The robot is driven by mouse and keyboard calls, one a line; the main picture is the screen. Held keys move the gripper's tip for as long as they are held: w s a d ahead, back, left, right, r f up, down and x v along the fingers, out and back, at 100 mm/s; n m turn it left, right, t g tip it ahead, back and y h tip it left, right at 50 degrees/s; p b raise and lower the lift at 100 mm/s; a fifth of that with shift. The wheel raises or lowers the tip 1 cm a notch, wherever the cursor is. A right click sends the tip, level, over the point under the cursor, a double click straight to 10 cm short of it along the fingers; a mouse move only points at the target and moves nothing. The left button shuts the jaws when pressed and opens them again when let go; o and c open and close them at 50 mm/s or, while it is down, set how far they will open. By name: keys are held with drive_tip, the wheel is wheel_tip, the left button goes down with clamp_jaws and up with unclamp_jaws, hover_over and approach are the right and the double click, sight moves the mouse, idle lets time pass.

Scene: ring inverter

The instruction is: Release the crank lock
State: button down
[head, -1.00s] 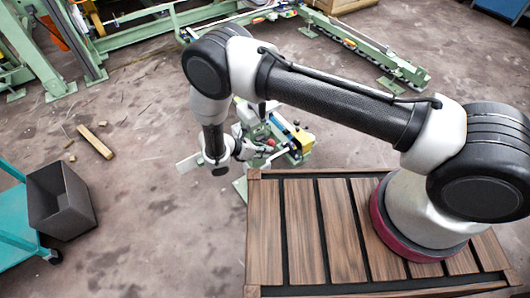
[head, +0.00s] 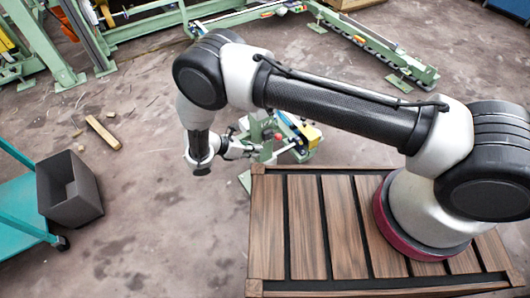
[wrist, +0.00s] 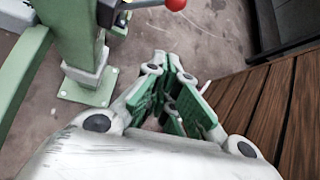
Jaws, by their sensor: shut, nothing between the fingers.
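A red ball knob (wrist: 175,4) on a thin metal rod sits at the top edge of the wrist view, beside a green post (wrist: 72,30). I cannot tell for certain whether it belongs to the crank lock. In the head view, a small green stand (head: 262,132) with a yellow part (head: 309,136) and a red knob (head: 279,137) stands beyond the wooden deck. My gripper (head: 250,150) is by the left side of this stand. In the wrist view my gripper (wrist: 170,85) is shut and empty, with green inner pads, and appears apart from the red knob.
The slatted wooden deck (head: 308,240) carries my arm and also shows at right in the wrist view (wrist: 270,95). A dark open bin (head: 70,192) and a teal cart (head: 22,215) stand at left. Green rail machinery (head: 375,55) runs across the back.

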drive_tip(key=shift+v, duration=1)
drive_tip(key=shift+w+a, duration=0.1)
drive_tip(key=shift+w, duration=0.05)
